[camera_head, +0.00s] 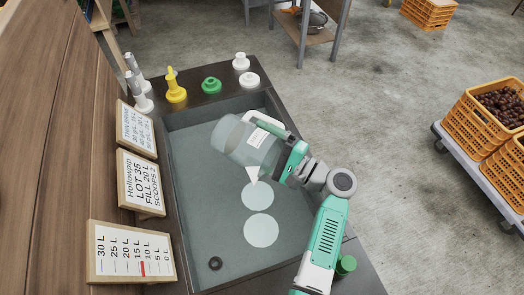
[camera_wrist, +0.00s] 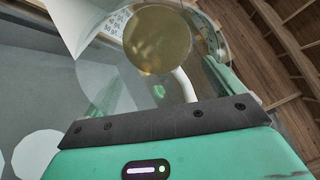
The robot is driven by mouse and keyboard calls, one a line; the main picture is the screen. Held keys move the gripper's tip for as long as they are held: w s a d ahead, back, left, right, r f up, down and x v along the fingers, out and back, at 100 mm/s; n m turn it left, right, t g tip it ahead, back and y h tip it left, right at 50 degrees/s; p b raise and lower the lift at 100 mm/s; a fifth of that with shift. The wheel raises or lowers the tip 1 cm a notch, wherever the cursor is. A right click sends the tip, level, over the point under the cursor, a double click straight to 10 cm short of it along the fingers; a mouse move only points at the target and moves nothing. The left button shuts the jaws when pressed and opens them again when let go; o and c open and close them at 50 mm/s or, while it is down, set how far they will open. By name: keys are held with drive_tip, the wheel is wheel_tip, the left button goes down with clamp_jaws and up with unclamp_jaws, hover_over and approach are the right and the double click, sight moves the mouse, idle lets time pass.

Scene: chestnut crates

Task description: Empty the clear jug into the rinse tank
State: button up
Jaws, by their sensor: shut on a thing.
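The clear jug (camera_head: 236,137) is tipped well over on its side above the rinse tank (camera_head: 192,200), a grey-floored basin with a dark rim. A white label shows on the jug. My gripper (camera_head: 284,150) is shut on the jug at its right end. In the wrist view the see-through jug (camera_wrist: 105,85) fills the space beyond my gripper (camera_wrist: 165,120), with a round brownish patch seen through it. I cannot tell whether that patch is liquid. A small pale wedge shows below the jug; I cannot tell what it is. Two pale discs (camera_head: 261,230) show in the tank.
A yellow bottle-like piece (camera_head: 175,85), a green cap (camera_head: 211,85) and white fittings (camera_head: 241,61) stand on the tank's far rim. Sign boards (camera_head: 133,252) line the left side. A trolley (camera_head: 463,165) with orange crates stands right. The floor between is clear.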

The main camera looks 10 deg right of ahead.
drive_tip(key=shift+f+t+y+b, duration=0.4)
drive_tip(key=shift+f+y+b, duration=0.15)
drive_tip(key=shift+b, duration=0.55)
drive_tip(key=shift+r+b, duration=0.1)
drive_tip(key=shift+b, duration=0.25)
drive_tip(key=shift+r, duration=0.1)
